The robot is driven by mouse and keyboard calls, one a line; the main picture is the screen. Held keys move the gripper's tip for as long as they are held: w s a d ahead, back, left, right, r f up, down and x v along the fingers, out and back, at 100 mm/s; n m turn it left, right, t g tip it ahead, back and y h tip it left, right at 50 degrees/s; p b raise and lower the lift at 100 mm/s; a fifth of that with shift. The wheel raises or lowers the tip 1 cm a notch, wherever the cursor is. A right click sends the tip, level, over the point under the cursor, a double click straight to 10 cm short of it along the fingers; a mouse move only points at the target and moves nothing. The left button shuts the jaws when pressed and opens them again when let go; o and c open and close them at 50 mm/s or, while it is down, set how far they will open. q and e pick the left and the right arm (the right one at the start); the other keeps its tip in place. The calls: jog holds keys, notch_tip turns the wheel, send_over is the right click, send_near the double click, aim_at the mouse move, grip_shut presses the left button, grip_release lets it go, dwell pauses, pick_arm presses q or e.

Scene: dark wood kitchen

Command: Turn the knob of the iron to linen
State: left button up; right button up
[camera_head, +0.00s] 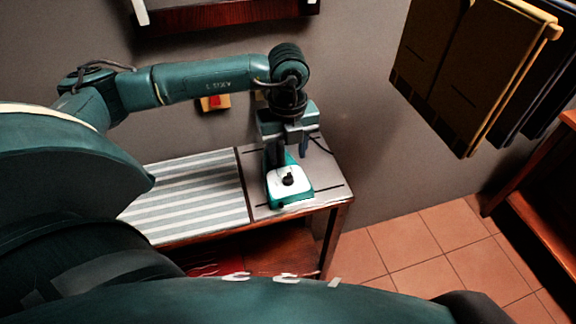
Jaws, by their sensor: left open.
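The iron (291,199) is teal and white and stands on the grey right end of a narrow table. Its black round knob (288,179) sits on the white face turned towards me. My left gripper (288,152) reaches down from above, over the upper part of the iron and just behind the knob in the picture. It is open. Its fingers partly hide the iron's upper part, and I cannot tell whether they touch it. The knob's setting marks are too small to read. My right gripper is not in view.
A striped ironing surface (190,194) covers the table left of the iron. A red switch (214,101) is on the wall behind my left arm. Folded cloths (468,70) hang at the upper right. Tiled floor (415,245) lies clear right of the table.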

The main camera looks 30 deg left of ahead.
aim_at(288, 174)
pick_arm(q)
notch_tip(288, 174, down, 6)
jog(key=shift+f+p, duration=0.2)
jog(key=shift+p, duration=0.1)
jog(key=c, duration=1)
